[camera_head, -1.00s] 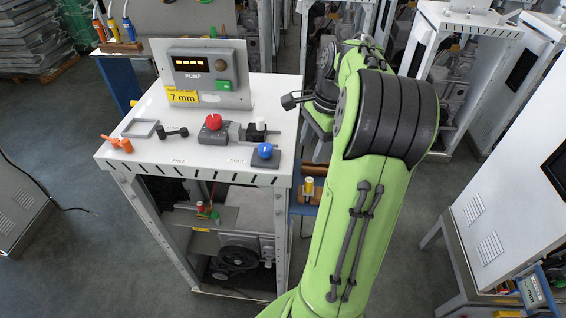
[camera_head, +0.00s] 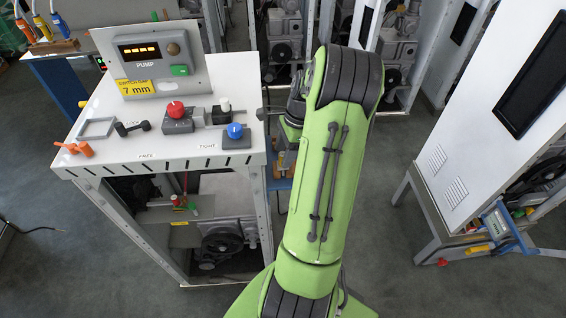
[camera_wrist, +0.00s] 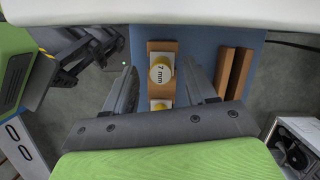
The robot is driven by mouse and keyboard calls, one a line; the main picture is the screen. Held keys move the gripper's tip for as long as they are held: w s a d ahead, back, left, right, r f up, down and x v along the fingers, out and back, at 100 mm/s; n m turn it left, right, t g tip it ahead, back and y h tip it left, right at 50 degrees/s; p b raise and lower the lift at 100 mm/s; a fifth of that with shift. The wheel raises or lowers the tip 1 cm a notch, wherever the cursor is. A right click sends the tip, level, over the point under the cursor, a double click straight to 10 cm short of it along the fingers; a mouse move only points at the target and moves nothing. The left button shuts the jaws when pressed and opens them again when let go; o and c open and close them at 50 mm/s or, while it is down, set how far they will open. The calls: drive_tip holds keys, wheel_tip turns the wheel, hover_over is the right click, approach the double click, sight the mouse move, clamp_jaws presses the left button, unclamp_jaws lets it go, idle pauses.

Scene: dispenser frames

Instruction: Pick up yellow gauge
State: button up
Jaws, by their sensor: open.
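In the wrist view, a round yellow-topped gauge (camera_wrist: 161,70) marked "7 mm" stands on a wooden holder (camera_wrist: 162,46). A second, smaller yellow part (camera_wrist: 159,105) shows nearer my gripper's base, partly hidden by it. My gripper (camera_wrist: 162,76) is open, with one finger to each side of the 7 mm gauge in the picture. I cannot tell how far above it the fingers are. In the head view, my arm hides most of the gripper and of the holder.
The white bench (camera_head: 110,158) carries the pump panel (camera_head: 150,58) with a "7 mm" label, a red knob (camera_head: 175,109) and a blue knob (camera_head: 235,131). Wooden strips (camera_wrist: 235,72) lie right of the holder on a blue surface (camera_wrist: 203,48). A white cabinet (camera_head: 470,150) stands right.

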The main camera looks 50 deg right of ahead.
drive_tip(key=shift+x, duration=0.95)
drive_tip(key=shift+r, duration=0.1)
clamp_jaws()
